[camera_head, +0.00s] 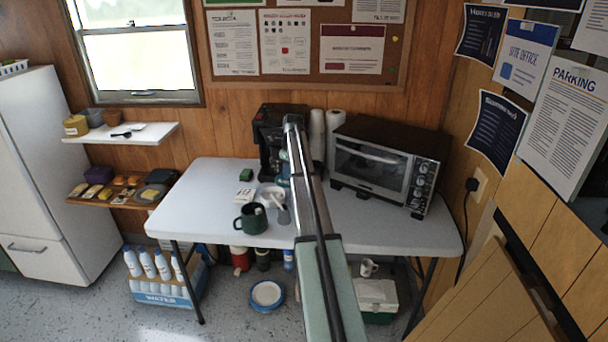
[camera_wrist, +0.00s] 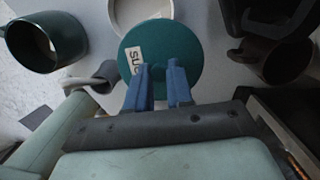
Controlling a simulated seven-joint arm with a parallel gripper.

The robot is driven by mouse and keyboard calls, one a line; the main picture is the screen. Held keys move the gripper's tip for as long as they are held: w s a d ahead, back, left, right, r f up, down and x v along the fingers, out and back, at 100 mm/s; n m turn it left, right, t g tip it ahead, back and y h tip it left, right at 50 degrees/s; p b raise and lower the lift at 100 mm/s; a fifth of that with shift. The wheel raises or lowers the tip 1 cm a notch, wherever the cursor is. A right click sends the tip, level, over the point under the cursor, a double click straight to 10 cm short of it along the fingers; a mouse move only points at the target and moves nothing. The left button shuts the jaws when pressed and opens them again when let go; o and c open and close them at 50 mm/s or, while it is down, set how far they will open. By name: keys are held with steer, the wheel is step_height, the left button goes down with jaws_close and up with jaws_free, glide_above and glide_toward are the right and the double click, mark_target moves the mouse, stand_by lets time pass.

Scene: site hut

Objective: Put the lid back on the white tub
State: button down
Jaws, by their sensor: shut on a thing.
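The lid is a teal disc (camera_wrist: 196,48) with a pale label starting "SU", seen in the wrist view. My gripper (camera_wrist: 160,68) has its two blue fingers shut on the lid. The white tub (camera_wrist: 119,20) is open at the top of the wrist view, beyond the lid, whose edge hides its near part. In the head view the tub (camera_head: 265,190) stands on the white table behind the green mug. My arm hides most of the gripper and lid there. I cannot tell how high the lid is above the tub.
A dark green mug (camera_head: 251,219) stands close to the tub; it also shows in the wrist view (camera_wrist: 50,42). A coffee maker (camera_head: 270,135) stands behind, with a toaster oven (camera_head: 385,165) to the right. The table's left part (camera_head: 205,195) is clear.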

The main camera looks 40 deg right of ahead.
steer(key=w+a+n, duration=0.2)
steer(key=w+a, duration=0.2)
steer(key=shift+w+a+r, duration=0.15)
steer(key=shift+w+a, duration=0.15)
steer(key=shift+a, duration=0.05)
steer(key=shift+f, duration=3)
steer(key=shift+f, duration=0.2)
steer(key=shift+c, duration=2.3)
jaws_free()
steer(key=shift+r, duration=0.15)
